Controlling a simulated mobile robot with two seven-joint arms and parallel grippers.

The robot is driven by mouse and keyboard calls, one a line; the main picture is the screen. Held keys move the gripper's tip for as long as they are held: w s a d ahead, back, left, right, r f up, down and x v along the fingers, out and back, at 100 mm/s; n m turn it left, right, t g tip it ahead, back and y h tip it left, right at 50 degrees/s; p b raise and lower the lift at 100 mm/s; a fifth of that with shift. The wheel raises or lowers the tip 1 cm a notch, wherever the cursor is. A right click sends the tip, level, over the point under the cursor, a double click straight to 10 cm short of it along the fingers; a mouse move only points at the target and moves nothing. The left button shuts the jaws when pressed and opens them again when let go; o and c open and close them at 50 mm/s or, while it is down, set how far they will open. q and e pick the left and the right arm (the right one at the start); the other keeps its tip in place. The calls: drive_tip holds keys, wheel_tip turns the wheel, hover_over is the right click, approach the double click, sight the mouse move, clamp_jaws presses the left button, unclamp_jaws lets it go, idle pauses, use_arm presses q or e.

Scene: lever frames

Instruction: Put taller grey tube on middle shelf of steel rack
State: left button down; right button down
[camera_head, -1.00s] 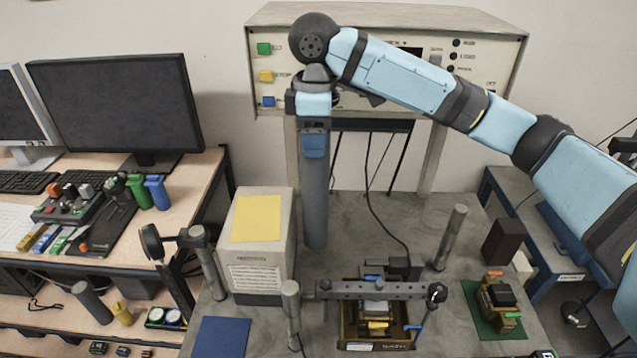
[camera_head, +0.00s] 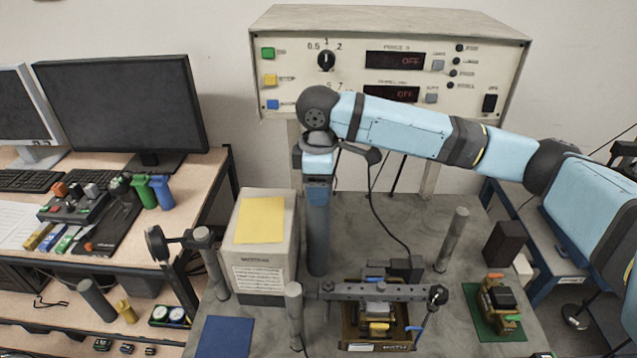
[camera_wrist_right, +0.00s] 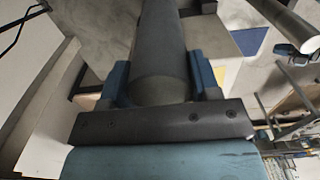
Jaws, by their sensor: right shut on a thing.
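My right gripper (camera_head: 318,190) is shut on the upper part of a tall grey tube (camera_head: 317,240), which hangs upright below it over the grey bench. The right wrist view shows the tube (camera_wrist_right: 160,65) between the blue fingers. I cannot tell whether its lower end touches the bench. Another grey tube or post (camera_head: 452,238) stands at the bench's right. At left is a dark-framed rack (camera_head: 231,170) with wooden shelves, perhaps the steel rack. My left gripper is not in view.
A box with a yellow sheet (camera_head: 259,220) stands just left of the tube. A clamp bar (camera_head: 385,291) on a post (camera_head: 294,315) is in front. The instrument console (camera_head: 400,65) is behind.

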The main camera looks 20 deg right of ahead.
drive_tip(key=shift+c, duration=1.7)
unclamp_jaws()
drive_tip(key=shift+s, duration=0.1)
